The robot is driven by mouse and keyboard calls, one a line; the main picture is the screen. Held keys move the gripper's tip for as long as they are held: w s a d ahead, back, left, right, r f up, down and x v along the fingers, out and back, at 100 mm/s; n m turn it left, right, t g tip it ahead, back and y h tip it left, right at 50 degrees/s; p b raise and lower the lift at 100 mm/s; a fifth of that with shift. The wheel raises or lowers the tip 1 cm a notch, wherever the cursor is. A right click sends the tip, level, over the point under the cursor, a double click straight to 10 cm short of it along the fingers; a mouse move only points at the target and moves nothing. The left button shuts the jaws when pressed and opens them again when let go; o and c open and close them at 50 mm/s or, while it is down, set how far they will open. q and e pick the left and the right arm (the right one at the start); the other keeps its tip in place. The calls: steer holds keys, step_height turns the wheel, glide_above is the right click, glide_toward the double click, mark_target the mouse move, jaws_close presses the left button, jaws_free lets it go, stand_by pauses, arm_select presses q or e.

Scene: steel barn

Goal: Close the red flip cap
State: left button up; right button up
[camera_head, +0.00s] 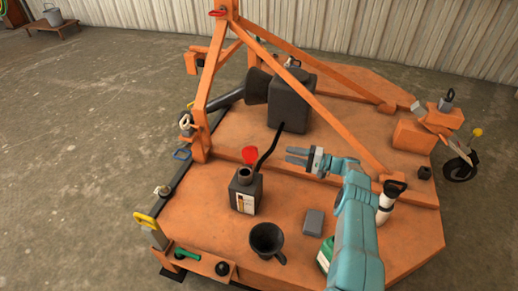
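A small red cap (250,155) shows at the top of a dark grey bottle (246,190) with a pale label on its front. The cap stands up behind the bottle's open neck, tilted away from the mouth. My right gripper (293,155) is to the right of the cap, apart from it, with its fingers pointing left. Its two fingers are parted and nothing shows between them. My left gripper is not in view.
A black cup-like funnel (267,239) and a grey box (314,222) stand in front on the orange deck (195,212). A large dark can (291,103) stands behind. An orange diagonal brace (315,91) runs above my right arm. A white cylinder (386,205) stands to its right.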

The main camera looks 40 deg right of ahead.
mark_target(251, 153)
steer(key=b+x, duration=0.3)
steer(key=x, duration=1)
steer(key=shift+a, duration=0.25)
steer(key=shift+f, duration=0.1)
steer(key=shift+s, duration=0.1)
jaws_close()
